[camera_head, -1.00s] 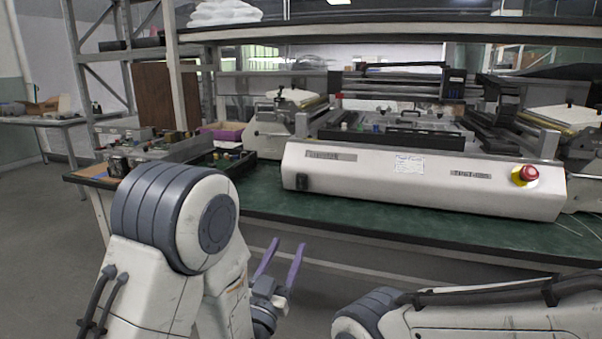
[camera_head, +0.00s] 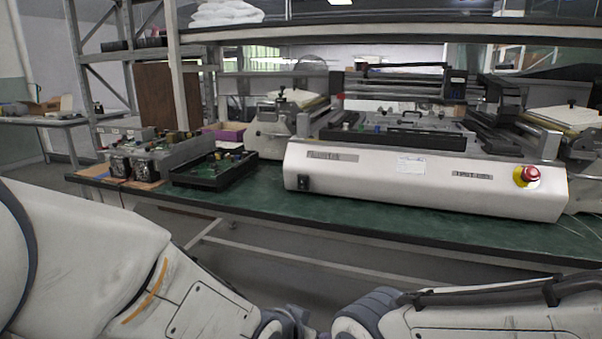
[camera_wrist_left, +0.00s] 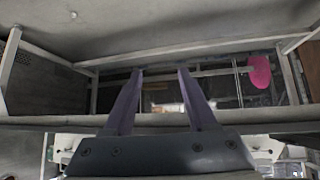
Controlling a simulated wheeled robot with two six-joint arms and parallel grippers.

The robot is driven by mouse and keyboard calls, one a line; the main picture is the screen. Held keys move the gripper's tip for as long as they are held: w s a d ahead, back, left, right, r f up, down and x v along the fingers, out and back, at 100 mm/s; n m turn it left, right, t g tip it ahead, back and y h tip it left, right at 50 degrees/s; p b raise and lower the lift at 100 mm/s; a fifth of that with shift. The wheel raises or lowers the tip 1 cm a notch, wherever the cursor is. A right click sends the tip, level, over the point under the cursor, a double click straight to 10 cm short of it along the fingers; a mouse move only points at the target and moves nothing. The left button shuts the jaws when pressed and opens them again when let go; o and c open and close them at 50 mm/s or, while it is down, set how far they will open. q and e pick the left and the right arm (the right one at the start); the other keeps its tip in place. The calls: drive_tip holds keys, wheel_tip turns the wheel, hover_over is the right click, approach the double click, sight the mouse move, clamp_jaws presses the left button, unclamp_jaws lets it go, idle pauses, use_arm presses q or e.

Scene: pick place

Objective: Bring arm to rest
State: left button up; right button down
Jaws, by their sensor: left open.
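My left arm comes in low from the left of the head view. Its wrist reaches the bottom centre, where the fingers are not clearly visible. In the left wrist view my left gripper (camera_wrist_left: 160,72) shows two purple fingers standing apart with nothing between them. That view looks toward the metal frame of a bench and a grey surface. My right arm lies across the bottom right of the head view, and its gripper is out of sight.
A green workbench (camera_head: 259,201) crosses the view beyond my arms. It holds a white machine (camera_head: 380,182) with a red button (camera_head: 529,174), a black tray (camera_head: 213,176) of parts and grey electronic units. A pink object (camera_wrist_left: 260,73) shows in the wrist view.

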use_arm(q)
drive_tip(key=s+a+r+m+g+y+p, duration=0.1)
drive_tip(key=s+a+g+y, duration=0.2)
drive_tip(key=s, duration=0.6)
drive_tip(key=s+a+r+m+g+y, duration=0.1)
drive_tip(key=s+a+g, duration=0.35)
drive_tip(key=s, duration=0.55)
wheel_tip(320, 180, up, 33)
drive_tip(key=p, duration=3.3)
drive_tip(key=shift+w+d+r+p, duration=0.15)
drive_tip(key=shift+d+p, duration=0.15)
drive_tip(key=shift+d, duration=0.1)
